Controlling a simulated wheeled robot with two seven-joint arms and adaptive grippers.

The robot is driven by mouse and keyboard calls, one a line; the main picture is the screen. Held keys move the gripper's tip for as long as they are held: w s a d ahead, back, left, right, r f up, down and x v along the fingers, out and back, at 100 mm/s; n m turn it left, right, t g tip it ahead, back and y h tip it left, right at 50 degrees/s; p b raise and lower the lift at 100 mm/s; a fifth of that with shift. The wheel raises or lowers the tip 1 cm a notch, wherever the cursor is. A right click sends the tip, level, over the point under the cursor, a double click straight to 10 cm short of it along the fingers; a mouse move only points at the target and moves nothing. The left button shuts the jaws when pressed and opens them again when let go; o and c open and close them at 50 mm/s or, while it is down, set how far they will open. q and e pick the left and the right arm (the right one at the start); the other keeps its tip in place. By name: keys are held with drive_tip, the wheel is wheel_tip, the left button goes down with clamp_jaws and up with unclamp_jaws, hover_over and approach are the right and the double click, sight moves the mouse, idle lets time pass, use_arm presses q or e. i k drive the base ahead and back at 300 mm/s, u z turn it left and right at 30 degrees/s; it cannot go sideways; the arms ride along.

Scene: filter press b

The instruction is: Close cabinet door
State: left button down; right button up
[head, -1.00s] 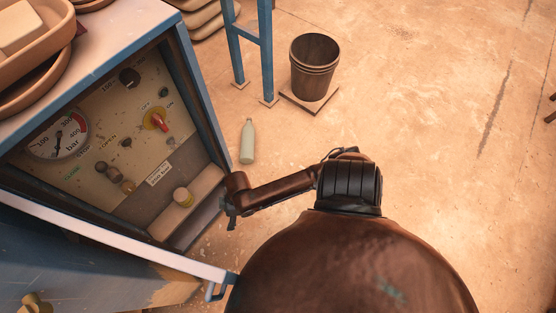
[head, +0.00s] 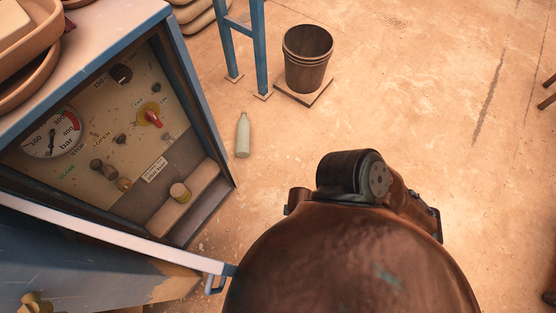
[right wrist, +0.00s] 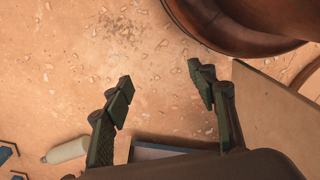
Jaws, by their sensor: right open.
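The blue cabinet (head: 205,105) stands at the left in the head view, its front open onto a control panel (head: 85,145). Its door (head: 95,262) is swung wide open toward the bottom left, with a pale top edge. A blue handle (head: 214,284) sits at the door's free end, close to my brown body. My right gripper (right wrist: 160,77) shows in the right wrist view, open and empty, with its fingers apart above the floor. In the head view the gripper cannot be made out; only my arm links show. My left gripper is not in view.
A pale green bottle (head: 243,136) stands on the floor right of the cabinet. A brown bucket (head: 307,58) stands on a small board beside a blue metal frame (head: 260,45). Clay dishes (head: 30,65) sit on the cabinet top.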

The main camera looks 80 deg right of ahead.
sight(214, 266)
drive_tip(key=z, duration=1.75)
drive_tip(key=k, duration=1.15)
drive_tip(key=u, duration=0.95)
drive_tip(key=i, duration=0.5)
drive_tip(key=z, duration=1.15)
drive_tip(key=k, duration=1.05)
drive_tip(key=u, duration=1.05)
